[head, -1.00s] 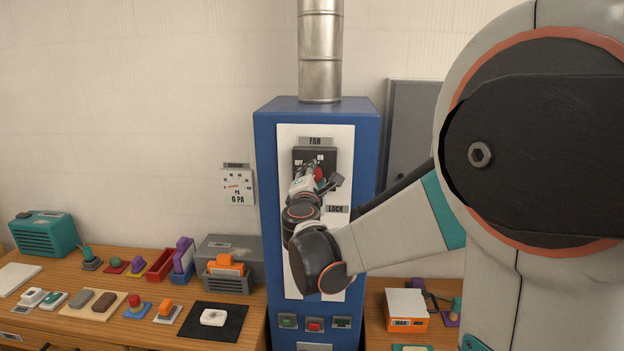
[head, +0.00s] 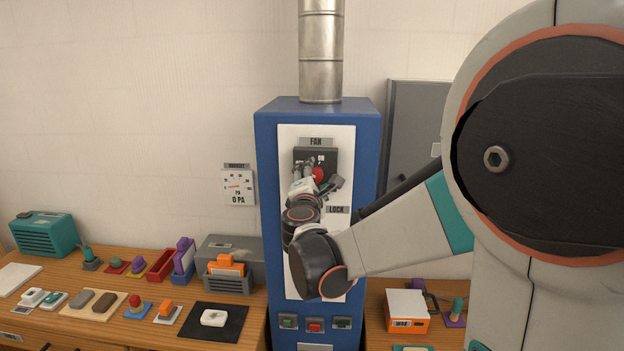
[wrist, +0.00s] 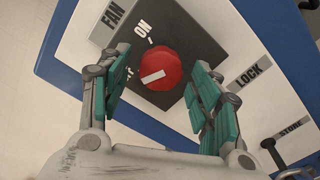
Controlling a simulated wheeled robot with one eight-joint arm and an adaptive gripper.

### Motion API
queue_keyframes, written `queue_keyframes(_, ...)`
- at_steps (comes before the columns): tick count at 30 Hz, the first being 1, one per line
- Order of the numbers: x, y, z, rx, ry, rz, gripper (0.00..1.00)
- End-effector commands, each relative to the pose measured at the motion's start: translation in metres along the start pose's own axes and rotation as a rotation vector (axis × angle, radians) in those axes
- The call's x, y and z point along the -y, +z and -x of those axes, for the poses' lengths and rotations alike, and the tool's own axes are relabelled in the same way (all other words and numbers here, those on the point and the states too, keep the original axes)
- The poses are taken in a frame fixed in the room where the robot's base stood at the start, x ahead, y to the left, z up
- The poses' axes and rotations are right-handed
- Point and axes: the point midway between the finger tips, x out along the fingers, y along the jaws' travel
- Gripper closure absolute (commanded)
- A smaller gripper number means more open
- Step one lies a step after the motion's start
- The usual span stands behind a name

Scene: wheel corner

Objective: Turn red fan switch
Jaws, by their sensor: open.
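The red fan switch (wrist: 158,68) is a round red knob with a white bar on a dark plate (wrist: 187,48) marked ON; the other label is partly hidden. In the wrist view it lies ahead, between my open gripper's (wrist: 158,88) two teal-padded fingers, with visible gaps at both sides. I cannot tell how far the fingertips reach along the knob. In the head view the red knob (head: 318,174) shows just right of my gripper (head: 306,170), under the FAN label, on the white panel of the blue cabinet (head: 266,200).
A LOCK label (wrist: 250,75) and a dark knob beside a STORE label (wrist: 290,130) sit right of the fan plate in the wrist view. A gauge (head: 238,186) on the wall reads 0 PA. Benches with several small objects flank the cabinet.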

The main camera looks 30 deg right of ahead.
Motion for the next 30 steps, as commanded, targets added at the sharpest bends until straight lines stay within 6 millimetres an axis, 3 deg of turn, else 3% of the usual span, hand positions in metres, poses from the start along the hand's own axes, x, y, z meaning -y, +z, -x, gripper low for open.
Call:
queue_keyframes(16,0.0,0.0,0.099,-0.003,0.001,0.0,0.43)
queue_keyframes(21,0.001,0.0,0.112,-0.002,0.001,0.0,0.43)
queue_keyframes(30,0.001,0.001,0.114,-0.001,0.001,0.0,0.43)
